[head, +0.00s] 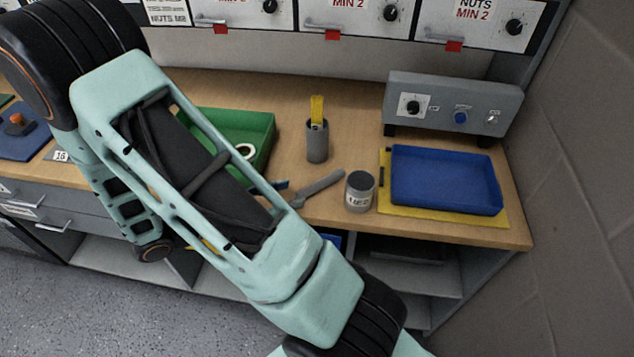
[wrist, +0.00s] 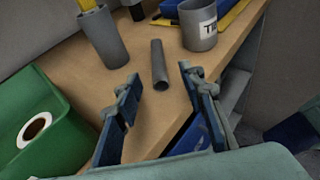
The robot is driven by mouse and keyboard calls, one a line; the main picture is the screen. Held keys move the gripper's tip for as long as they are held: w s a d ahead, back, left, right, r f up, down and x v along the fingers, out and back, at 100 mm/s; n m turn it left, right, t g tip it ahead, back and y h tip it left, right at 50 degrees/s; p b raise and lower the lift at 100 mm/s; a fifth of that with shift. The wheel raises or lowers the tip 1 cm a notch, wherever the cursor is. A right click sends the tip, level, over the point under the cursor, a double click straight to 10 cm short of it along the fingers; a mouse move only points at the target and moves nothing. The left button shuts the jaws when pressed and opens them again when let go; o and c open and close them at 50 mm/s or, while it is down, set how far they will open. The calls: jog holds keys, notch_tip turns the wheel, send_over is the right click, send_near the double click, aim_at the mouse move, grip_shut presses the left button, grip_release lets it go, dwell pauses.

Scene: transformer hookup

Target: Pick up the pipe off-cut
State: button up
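The pipe off-cut (wrist: 159,64) is a short grey tube lying on the wooden bench near its front edge. In the head view it lies left of the labelled grey can (head: 322,184). My gripper (wrist: 160,77) is open, with its two blue fingers spread apart. In the wrist view the tube lies ahead of the gap between the fingertips, its near end roughly level with them; contact is not visible. In the head view my gripper (head: 289,193) is mostly hidden behind my arm, with only its finger ends showing near the tube's left end.
A grey can (head: 360,192) stands right of the tube, beside a blue tray (head: 445,180) on a yellow mat (head: 490,220). A grey cup (head: 317,143) with a yellow item stands behind. A green bin (wrist: 45,125) holding a white ring is at left. The bench edge (wrist: 225,62) is close.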

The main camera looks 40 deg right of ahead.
aim_at(315, 184)
jog(key=x, duration=0.8)
jog(key=shift+w+d, duration=0.15)
jog(key=shift+d, duration=0.05)
grip_shut()
